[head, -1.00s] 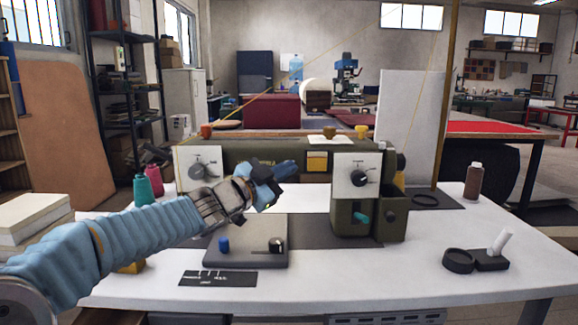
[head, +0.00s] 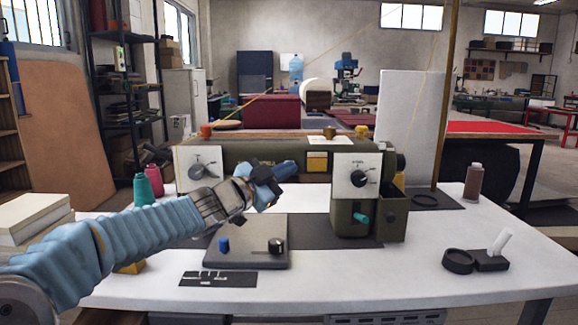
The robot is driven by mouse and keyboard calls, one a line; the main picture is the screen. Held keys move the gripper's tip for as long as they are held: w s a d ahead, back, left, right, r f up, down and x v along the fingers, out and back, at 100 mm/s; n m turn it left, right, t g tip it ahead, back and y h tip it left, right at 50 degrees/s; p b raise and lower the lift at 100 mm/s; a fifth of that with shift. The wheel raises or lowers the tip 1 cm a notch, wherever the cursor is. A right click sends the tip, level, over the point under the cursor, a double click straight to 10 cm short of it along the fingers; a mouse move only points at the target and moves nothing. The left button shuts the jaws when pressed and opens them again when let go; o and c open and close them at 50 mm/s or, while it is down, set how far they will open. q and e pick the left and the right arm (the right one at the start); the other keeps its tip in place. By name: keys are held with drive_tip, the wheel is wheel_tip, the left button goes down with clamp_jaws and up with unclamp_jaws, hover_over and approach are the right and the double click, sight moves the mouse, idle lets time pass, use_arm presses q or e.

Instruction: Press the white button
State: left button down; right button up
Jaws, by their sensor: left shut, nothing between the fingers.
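The olive-green sewing machine (head: 318,146) stands on the white table (head: 420,262). It has a white dial panel (head: 350,193) on the right and another on the left. My left gripper (head: 284,172) is shut and empty, held in front of the machine's middle, above the grey plate (head: 245,256). The plate carries a blue button (head: 223,244) and a dark knob (head: 275,245). I cannot make out a clear white button. The gripper and forearm hide part of the machine. My right gripper is not in view.
A black base with a tilted white stick (head: 501,242) and a black ring (head: 458,261) sit at the right. Thread spools (head: 143,189) stand at the left, a brown spool (head: 473,182) at the back right.

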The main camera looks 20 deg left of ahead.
use_arm(q)
drive_tip(key=shift+w+a, duration=0.1)
drive_tip(key=shift+w, duration=0.25)
drive_tip(key=shift+w+p, duration=0.2)
drive_tip(key=shift+p, duration=0.1)
drive_tip(key=shift+s, duration=0.1)
idle(0.3)
drive_tip(key=shift+s, duration=0.5)
drive_tip(key=s+d+b, duration=0.2)
drive_tip(key=s, duration=0.3)
drive_tip(key=shift+s, duration=0.4)
